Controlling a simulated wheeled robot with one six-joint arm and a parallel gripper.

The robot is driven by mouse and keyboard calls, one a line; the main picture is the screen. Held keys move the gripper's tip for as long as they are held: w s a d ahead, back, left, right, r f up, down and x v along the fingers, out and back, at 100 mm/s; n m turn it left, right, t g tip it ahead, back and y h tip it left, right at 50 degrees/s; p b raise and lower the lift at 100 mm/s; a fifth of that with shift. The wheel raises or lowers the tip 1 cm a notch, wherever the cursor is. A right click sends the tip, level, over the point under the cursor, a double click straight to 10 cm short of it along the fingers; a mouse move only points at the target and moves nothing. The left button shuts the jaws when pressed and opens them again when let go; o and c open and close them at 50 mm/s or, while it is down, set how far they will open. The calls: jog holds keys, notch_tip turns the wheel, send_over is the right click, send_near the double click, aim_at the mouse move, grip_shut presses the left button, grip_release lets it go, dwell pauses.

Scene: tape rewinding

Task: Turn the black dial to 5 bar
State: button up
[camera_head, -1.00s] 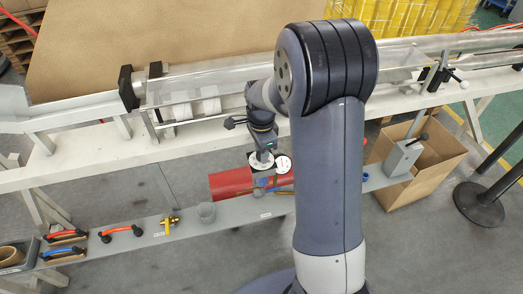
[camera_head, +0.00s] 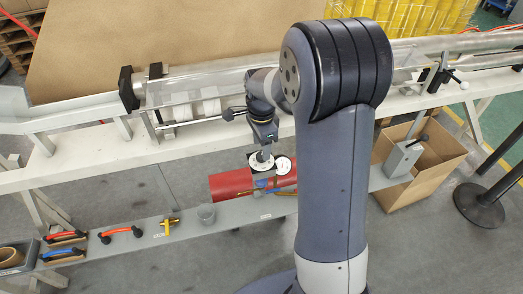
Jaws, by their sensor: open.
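My gripper (camera_head: 264,156) points down over the right part of a red cylinder (camera_head: 231,186) lying on the grey shelf. Its fingers are small in this view and lie against a round white gauge face (camera_head: 258,164). I cannot tell whether they touch anything. A second round white gauge (camera_head: 284,165) stands just right of the gripper. I cannot make out the black dial; it may be hidden by my gripper or too small to tell. The scale readings are too small to read. My arm covers the right end of the cylinder.
A white beam with a clear tube (camera_head: 185,92) runs behind. A lever box (camera_head: 402,158) and cardboard box (camera_head: 440,165) stand right.

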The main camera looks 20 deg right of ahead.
aim_at(261, 155)
notch_tip(261, 155, up, 8)
jog(key=shift+f, duration=0.2)
notch_tip(261, 155, down, 11)
dwell(0.7)
jog(key=shift+r, duration=0.1)
dwell(0.4)
